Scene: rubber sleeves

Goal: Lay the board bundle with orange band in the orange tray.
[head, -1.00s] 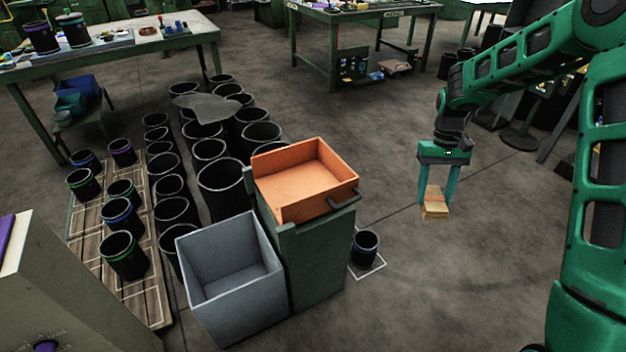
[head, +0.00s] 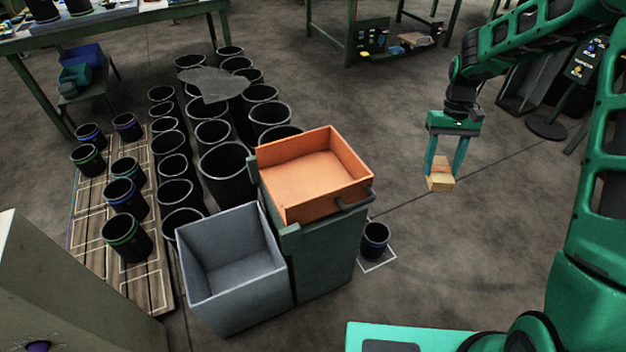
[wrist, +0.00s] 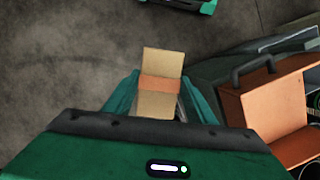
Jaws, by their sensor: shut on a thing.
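The board bundle with orange band (head: 441,181) is a small tan block held between the fingers of my gripper (head: 444,172). In the wrist view the bundle (wrist: 161,64) shows its orange band across the middle, between the teal fingers of my gripper (wrist: 152,100). It hangs in the air over the floor, to the right of the orange tray and apart from it. The orange tray (head: 357,187) sits on top of a dark green cabinet and looks empty. Part of the tray (wrist: 262,120) shows at the right of the wrist view.
The green cabinet (head: 330,255) has a dark handle at its right. A grey open bin (head: 232,295) stands left of it, and a black sleeve (head: 375,240) stands on a marked floor square to its right. Several black sleeves fill the floor at left.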

